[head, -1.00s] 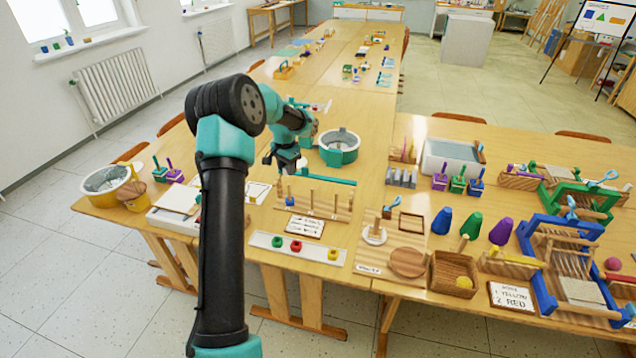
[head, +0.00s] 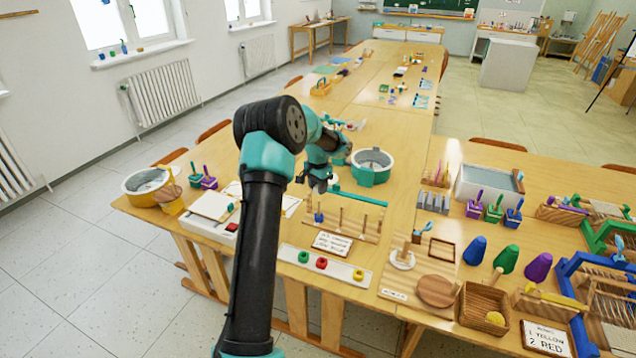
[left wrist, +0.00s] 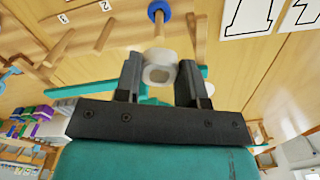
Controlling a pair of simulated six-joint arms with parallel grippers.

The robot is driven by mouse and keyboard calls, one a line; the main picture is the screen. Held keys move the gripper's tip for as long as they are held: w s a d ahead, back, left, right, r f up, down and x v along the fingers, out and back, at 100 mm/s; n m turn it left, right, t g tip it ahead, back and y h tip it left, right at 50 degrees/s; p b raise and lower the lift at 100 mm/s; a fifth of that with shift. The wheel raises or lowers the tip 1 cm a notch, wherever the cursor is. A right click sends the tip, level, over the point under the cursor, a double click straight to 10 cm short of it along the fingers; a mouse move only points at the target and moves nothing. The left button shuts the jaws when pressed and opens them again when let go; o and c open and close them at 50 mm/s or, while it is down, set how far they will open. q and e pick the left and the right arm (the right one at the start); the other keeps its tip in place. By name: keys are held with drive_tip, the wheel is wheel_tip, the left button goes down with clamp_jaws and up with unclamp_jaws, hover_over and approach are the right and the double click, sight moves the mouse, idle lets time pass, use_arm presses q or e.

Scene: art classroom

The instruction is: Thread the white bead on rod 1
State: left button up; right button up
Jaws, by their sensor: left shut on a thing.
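My left gripper (head: 318,186) is just above the leftmost rod of the wooden rod board (head: 350,235). A blue bead (head: 319,217) sits low on that rod; it also shows in the left wrist view (left wrist: 159,9). In that view my left gripper (left wrist: 160,84) is shut on the white bead (left wrist: 159,58), held between its fingertips. Rod 1 (left wrist: 159,32) runs from the blue bead toward the white bead and lines up with it. I cannot tell whether its tip is inside the hole. The white bead is not discernible in the head view. My right gripper is not in view.
The board's other rods (head: 340,217) stand to the right. A teal bar (head: 358,199) lies behind them, with a teal-sided round container (head: 371,168) farther back. A text card (head: 333,243) and a white tray (head: 340,272) with green, red and yellow beads are in front.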

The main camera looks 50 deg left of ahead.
use_arm(q)
drive_tip(key=shift+f, duration=1.05)
drive_tip(key=shift+f, duration=1.65)
idle(2.2)
idle(0.3)
drive_tip(key=o, duration=1)
drive_tip(key=shift+c, duration=0.2)
drive_tip(key=shift+r, duration=0.15)
wheel_tip(320, 180, up, 17)
idle(0.7)
